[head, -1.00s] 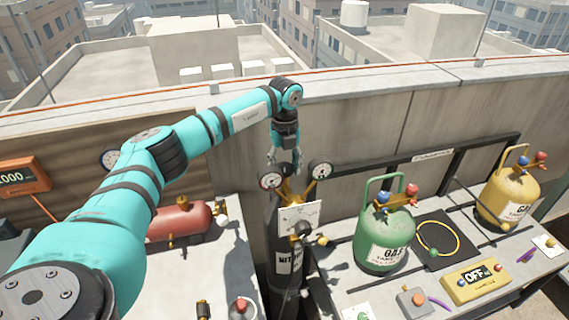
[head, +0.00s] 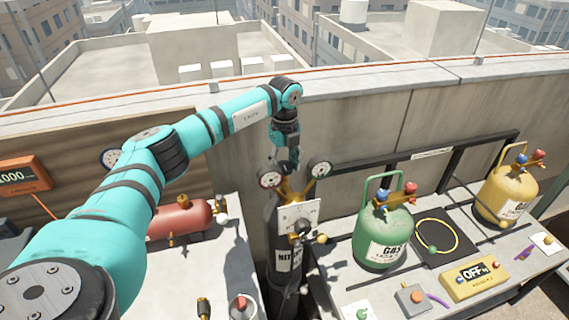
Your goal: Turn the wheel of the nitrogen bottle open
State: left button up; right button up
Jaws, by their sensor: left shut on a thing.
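The nitrogen bottle (head: 290,258) is a dark upright cylinder with a white label, standing between the two benches. Its brass valve and regulator carry two round gauges, a left gauge (head: 270,179) and a right gauge (head: 320,169). A white tag (head: 299,215) hangs in front of the neck. My left gripper (head: 285,165) points straight down at the bottle's top, between the gauges, and is shut on the wheel there. The wheel itself is mostly hidden by the fingers and is too small to make out. My right gripper is not in view.
A green gas cylinder (head: 383,239) stands right of the bottle, a yellow one (head: 508,194) farther right. A yellow scale (head: 475,282) reads OFF. A red tank (head: 180,218) lies on the left bench. A parapet wall (head: 375,125) runs close behind.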

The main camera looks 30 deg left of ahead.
aim_at(284, 166)
pick_arm(q)
jog(key=o, duration=1.2)
jog(key=shift+c, duration=0.2)
notch_tip(284, 166, up, 12)
